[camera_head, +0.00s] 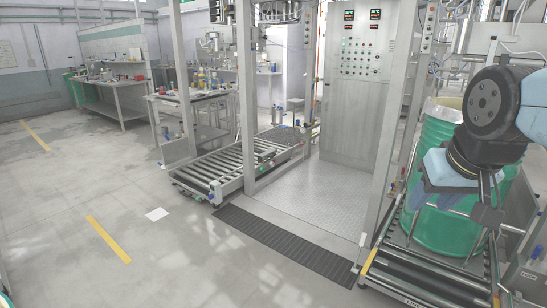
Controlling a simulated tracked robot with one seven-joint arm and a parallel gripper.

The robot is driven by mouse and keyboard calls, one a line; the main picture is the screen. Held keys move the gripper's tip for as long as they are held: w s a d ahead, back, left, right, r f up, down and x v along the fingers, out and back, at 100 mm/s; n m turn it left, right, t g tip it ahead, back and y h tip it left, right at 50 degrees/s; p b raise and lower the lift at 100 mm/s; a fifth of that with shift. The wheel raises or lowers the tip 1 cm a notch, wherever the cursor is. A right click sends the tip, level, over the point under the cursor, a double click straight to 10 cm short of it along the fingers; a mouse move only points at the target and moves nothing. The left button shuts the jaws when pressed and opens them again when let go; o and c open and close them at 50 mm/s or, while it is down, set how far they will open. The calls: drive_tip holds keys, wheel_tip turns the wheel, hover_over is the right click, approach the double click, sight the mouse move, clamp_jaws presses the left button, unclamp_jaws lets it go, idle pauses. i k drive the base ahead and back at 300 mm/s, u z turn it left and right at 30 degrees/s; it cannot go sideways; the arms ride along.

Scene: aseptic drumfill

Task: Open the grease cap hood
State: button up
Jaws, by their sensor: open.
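I cannot make out a grease cap hood in this view. My arm comes in from the right edge, and my gripper (460,205) hangs below its dark wrist, in front of a green drum (436,232). The gripper is open, and I see nothing between its fingers. Whether it touches the drum cannot be told. The arm and gripper hide part of the drum's upper right side.
The drum stands on a roller conveyor (425,275) at the lower right. A steel control cabinet (357,95) stands at centre behind metal posts. Another roller conveyor (225,170) lies left of it. Workbenches (110,85) stand at the back left. The left floor is clear.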

sight(268, 153)
drive_tip(key=u, duration=0.45)
drive_tip(key=k, duration=1.15)
drive_tip(key=u, duration=0.45)
drive_tip(key=i, duration=1.25)
drive_tip(key=z, duration=0.45)
drive_tip(key=i, duration=1.5)
drive_tip(key=z, duration=0.45)
drive_tip(key=i, duration=5)
drive_tip(key=u, duration=0.25)
